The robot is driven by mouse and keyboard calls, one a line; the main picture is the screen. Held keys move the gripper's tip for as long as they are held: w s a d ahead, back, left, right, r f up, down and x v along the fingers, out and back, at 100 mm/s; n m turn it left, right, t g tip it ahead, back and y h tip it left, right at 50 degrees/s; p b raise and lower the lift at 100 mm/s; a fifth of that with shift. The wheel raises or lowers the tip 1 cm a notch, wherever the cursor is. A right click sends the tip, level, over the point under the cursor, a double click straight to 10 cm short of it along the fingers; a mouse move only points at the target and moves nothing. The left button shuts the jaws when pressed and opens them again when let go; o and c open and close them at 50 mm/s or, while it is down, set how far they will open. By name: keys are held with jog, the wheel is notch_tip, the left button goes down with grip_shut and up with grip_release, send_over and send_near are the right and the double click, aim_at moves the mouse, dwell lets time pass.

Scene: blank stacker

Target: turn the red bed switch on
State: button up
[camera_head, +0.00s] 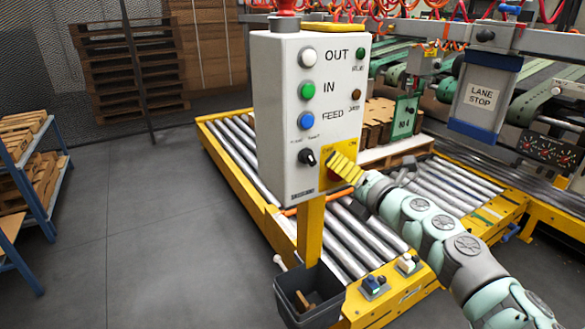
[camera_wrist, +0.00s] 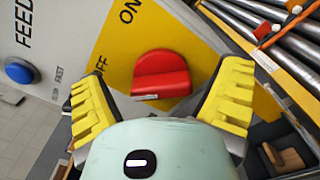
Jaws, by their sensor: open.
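The red bed switch (camera_wrist: 162,75) is a rotary knob on a yellow plate (camera_wrist: 150,32) with ON and OFF lettering. The plate is low on the front of the grey control box (camera_head: 285,120). My gripper (camera_head: 345,168) is at the plate in the head view, and its yellow fingers hide most of the switch there. In the wrist view my gripper (camera_wrist: 160,90) is open, with one finger on each side of the switch and a visible gap to it. I cannot tell the switch's setting for certain.
The box also carries a black knob (camera_head: 307,157) and a blue FEED button (camera_head: 306,121), which shows left in the wrist view (camera_wrist: 20,71). A dark bin (camera_head: 308,300) hangs on the yellow post below. Roller conveyors (camera_head: 225,150) lie behind. Open floor is at left.

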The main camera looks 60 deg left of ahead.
jog(key=shift+s, duration=0.1)
jog(key=shift+c, duration=0.2)
jog(key=c, duration=1.2)
